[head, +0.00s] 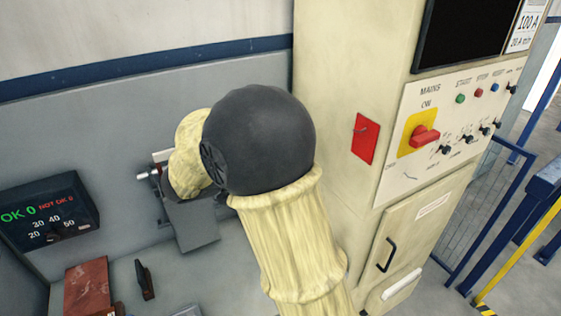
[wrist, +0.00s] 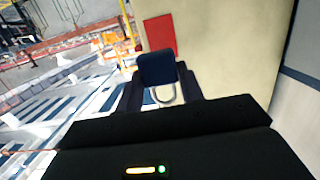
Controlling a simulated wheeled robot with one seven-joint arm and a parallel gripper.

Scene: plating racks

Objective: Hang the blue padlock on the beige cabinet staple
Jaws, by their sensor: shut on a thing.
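The blue padlock (wrist: 157,68) is between the two dark fingers of my gripper (wrist: 160,84) in the wrist view. Its grey U-shaped shackle (wrist: 167,95) shows on the side nearer the camera. The beige cabinet (head: 335,75) stands right of my arm in the head view. A small grey staple (head: 360,129) sticks out from its red plate (head: 366,140). My gripper and the padlock cannot be made out in the head view.
A yellow and red mains switch (head: 424,136) and several knobs are on the cabinet's sloped panel. A dark display box (head: 48,213) and a red-brown block (head: 87,288) are at lower left. A grey wall with a blue stripe (head: 150,67) stands behind my arm.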

